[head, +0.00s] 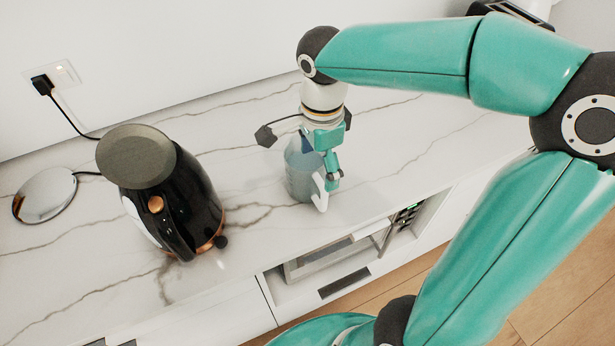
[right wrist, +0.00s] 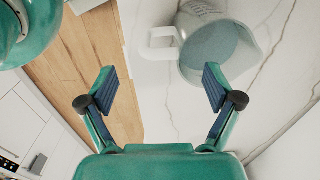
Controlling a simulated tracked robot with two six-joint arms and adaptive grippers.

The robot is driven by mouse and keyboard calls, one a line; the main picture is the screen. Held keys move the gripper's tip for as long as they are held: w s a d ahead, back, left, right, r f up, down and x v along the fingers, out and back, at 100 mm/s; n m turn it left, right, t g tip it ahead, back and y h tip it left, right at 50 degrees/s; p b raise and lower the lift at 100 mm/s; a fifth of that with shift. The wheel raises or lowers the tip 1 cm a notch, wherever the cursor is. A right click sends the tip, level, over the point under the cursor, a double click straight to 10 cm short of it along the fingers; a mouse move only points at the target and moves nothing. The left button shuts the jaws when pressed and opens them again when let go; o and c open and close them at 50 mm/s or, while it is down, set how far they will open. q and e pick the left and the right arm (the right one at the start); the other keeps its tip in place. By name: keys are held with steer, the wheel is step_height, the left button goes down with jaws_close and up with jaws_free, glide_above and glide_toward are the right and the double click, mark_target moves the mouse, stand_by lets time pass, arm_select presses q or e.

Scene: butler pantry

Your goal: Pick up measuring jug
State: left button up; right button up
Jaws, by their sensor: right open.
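The measuring jug (head: 298,181) is translucent, pale blue-grey, with a white handle. It stands upright on the marble counter (head: 262,234), partly hidden by my right gripper (head: 322,158). In the right wrist view the jug (right wrist: 218,50) is at the upper right, its white handle (right wrist: 158,42) pointing left. My right gripper (right wrist: 160,84) is open and empty. The handle lies ahead of the gap between its fingers, and the jug body is beyond the right finger. I cannot tell whether a finger touches the jug. My left gripper is not in view.
A black kettle (head: 182,205) with copper trim stands on the counter left of the jug. A round kettle base (head: 45,196) is at far left, with a cord to a wall socket (head: 52,78). An open shelf niche (head: 330,262) lies below the counter's front edge. Counter between kettle and jug is clear.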

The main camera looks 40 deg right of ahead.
steer(key=p, duration=0.1)
glide_toward(319, 202)
steer(key=shift+f, duration=2.6)
steer(key=shift+w+r, duration=0.1)
jaws_close()
